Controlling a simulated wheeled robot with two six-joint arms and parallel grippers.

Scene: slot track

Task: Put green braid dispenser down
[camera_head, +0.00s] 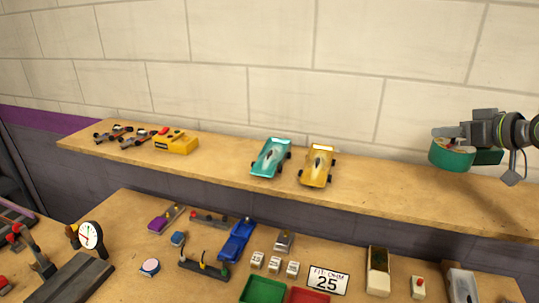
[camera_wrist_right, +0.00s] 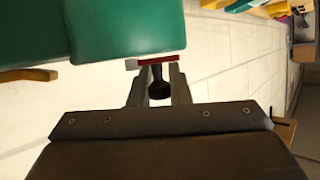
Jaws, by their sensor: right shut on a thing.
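The green braid dispenser (camera_head: 452,157) is a round green drum with a paler top, at the right end of the upper shelf in the head view. My right gripper (camera_head: 458,136) comes in from the right and is shut on it. The gripper hides part of its top, and I cannot tell whether its base touches the shelf. In the right wrist view the green dispenser (camera_wrist_right: 125,30) fills the upper left, with a red part between the fingertips (camera_wrist_right: 157,66). My left gripper is not in view.
The wooden upper shelf (camera_head: 390,193) holds a teal car (camera_head: 271,157), a yellow car (camera_head: 317,165), a yellow box (camera_head: 176,143) and small dark cars at the left. Shelf room is free between the yellow car and the dispenser. The lower bench (camera_head: 130,205) is crowded.

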